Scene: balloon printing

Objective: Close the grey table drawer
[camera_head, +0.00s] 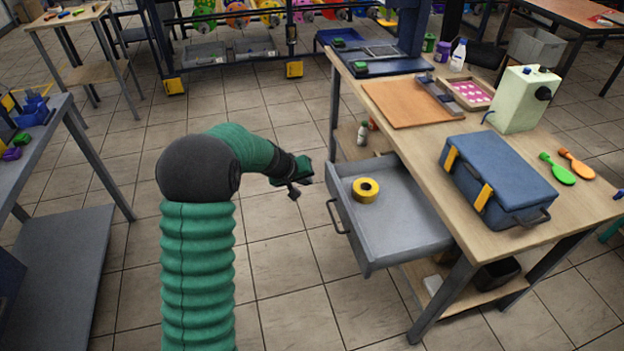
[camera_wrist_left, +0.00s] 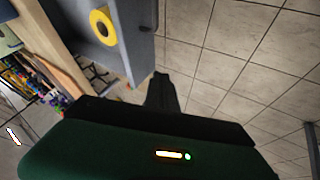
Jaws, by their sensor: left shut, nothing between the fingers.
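The grey table drawer (camera_head: 400,228) is pulled out from under the wooden-top table (camera_head: 400,140) on the right. A yellow tape roll (camera_head: 365,190) lies inside it. A handle (camera_head: 338,217) is on its front, facing left. My left gripper (camera_head: 294,192) is left of the drawer's front, near its far corner, and apart from the handle in the head view. It is shut and empty. In the left wrist view the gripper (camera_wrist_left: 162,80) points toward the drawer (camera_wrist_left: 125,45), whose front face is turned edge-on; the tape roll (camera_wrist_left: 102,27) shows in it. My right gripper is not in view.
A blue toolbox (camera_head: 497,180), a pale green machine (camera_head: 524,98), an orange board (camera_head: 410,103) and green and orange paddles stand on the tabletop. A grey shelf table (camera_head: 75,150) is at the left. The tiled floor before the drawer is clear.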

